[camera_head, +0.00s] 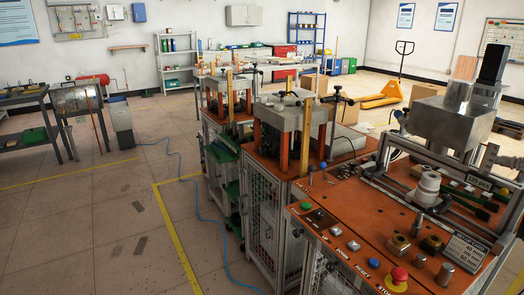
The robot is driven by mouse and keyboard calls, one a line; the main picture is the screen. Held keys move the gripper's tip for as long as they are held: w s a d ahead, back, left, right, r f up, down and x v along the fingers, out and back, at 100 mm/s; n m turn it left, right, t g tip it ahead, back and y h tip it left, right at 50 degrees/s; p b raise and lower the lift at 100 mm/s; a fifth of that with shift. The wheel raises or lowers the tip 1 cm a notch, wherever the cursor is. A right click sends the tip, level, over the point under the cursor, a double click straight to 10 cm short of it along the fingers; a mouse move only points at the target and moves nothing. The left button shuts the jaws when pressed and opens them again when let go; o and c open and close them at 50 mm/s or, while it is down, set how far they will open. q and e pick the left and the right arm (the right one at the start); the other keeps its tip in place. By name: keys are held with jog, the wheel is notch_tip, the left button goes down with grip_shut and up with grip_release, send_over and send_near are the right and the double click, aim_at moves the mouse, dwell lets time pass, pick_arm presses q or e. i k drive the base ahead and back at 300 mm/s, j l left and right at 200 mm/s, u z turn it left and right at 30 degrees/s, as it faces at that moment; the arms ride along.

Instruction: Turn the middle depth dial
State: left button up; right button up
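The orange panel (345,215) of the nearest machine fills the lower right. On it, beside a sign with depth values in mm (466,250), stand several small round parts: a brass one (399,246), a darker one (432,243) and a silver cylinder (446,273). I cannot tell for certain which of them is the middle depth dial, nor how any dial is set. Neither of my grippers shows in this view.
The panel's front edge carries a green button (305,206), a blue button (373,262) and a red stop button (399,275). A white stacked cylinder (428,186) and metal rails stand behind. More machines stand to the left. The floor at left is mostly clear, with a blue hose (199,195).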

aim_at(263, 150)
jog(key=i+j, duration=0.1)
jog(key=i, duration=0.35)
jog(key=i+j+z, duration=0.15)
jog(key=i, duration=0.3)
jog(key=i+j, duration=0.1)
jog(key=i, duration=0.35)
